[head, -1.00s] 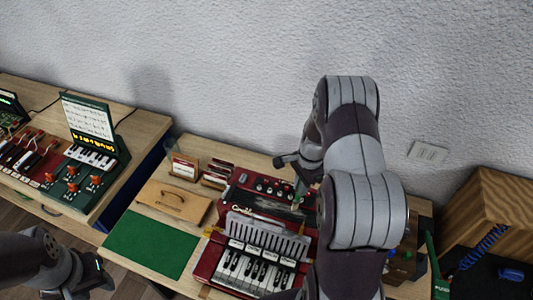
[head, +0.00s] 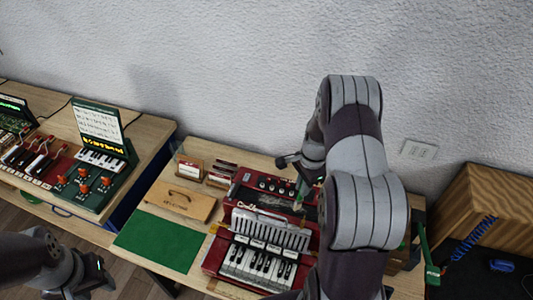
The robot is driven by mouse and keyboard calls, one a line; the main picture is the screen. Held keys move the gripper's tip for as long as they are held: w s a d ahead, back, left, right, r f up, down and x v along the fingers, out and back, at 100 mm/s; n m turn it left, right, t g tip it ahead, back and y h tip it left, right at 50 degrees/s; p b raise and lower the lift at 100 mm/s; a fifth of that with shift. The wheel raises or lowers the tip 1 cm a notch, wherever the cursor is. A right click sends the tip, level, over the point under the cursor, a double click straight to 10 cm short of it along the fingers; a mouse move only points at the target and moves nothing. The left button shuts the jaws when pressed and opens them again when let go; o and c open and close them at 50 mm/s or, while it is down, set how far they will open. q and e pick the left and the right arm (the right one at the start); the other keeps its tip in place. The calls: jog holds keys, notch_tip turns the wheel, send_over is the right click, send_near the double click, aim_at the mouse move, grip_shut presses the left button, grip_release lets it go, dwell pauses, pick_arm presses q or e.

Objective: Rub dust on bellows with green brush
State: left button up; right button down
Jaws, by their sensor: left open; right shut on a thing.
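The red accordion (head: 228,240) lies on the wooden table, its piano keys toward me. Its dark bellows (head: 272,197) lie behind the silver grille, partly hidden by my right arm. My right gripper (head: 300,184) is over the bellows at the right side, shut on the green brush (head: 298,203). Only a small green part of the brush shows, and its tip is at or just above the bellows; contact cannot be made out. My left gripper (head: 92,279) is open and empty at the lower left, away from the accordion.
Small labelled boxes (head: 190,168) stand behind. Another table with a keyboard device (head: 98,155) is at the left. A wooden crate (head: 485,205) is at the right.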

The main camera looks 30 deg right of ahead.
jog(key=shift+w+d+r+p, duration=0.1)
jog(key=shift+r+p, duration=0.3)
jog(key=shift+r, duration=0.25)
jog(key=shift+w+d+r+p, duration=0.1)
jog(key=shift+r+p, duration=0.3)
jog(key=shift+r, duration=0.35)
jog(key=shift+s, duration=0.1)
jog(key=shift+a, duration=0.1)
jog(key=shift+r, duration=0.1)
